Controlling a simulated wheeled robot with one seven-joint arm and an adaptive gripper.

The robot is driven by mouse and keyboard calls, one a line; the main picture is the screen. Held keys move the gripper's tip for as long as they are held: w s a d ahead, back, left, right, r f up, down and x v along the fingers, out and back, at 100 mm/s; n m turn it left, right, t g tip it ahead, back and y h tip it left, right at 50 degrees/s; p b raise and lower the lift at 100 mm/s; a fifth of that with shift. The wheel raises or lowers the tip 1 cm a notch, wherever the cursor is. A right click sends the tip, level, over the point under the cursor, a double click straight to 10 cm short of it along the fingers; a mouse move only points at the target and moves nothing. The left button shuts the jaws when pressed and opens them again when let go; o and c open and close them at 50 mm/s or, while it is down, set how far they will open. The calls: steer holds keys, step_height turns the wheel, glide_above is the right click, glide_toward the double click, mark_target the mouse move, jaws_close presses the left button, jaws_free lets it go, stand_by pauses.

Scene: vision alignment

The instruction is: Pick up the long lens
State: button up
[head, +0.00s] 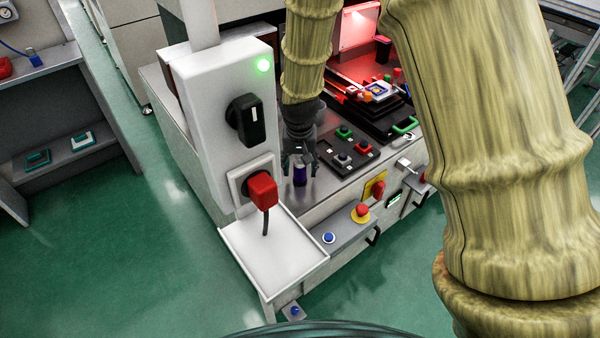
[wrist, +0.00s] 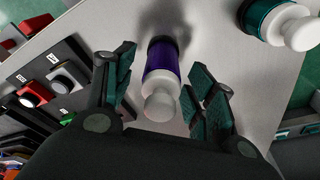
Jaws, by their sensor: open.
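A purple cylinder with a pale rounded end (wrist: 162,68), which looks like a lens, stands between the two fingers of my gripper (wrist: 163,62) in the wrist view. My gripper is open, with visible gaps between the fingers and the cylinder. In the head view my gripper (head: 300,155) points down over the grey worktop, and the purple cylinder (head: 300,176) shows at its fingertips. A second cylinder, teal and white (wrist: 262,18), is at the upper right of the wrist view. I cannot tell from its size which is the long lens.
A black panel with colored buttons (head: 350,150) lies right of my gripper, and it also shows at left in the wrist view (wrist: 50,85). A white post with a red plug (head: 262,190) stands at left. A white tray (head: 285,262) is in front. The worktop between is bare.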

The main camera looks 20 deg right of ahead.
steer(key=shift+f, duration=0.1)
steer(key=shift+c, duration=0.3)
jaws_close()
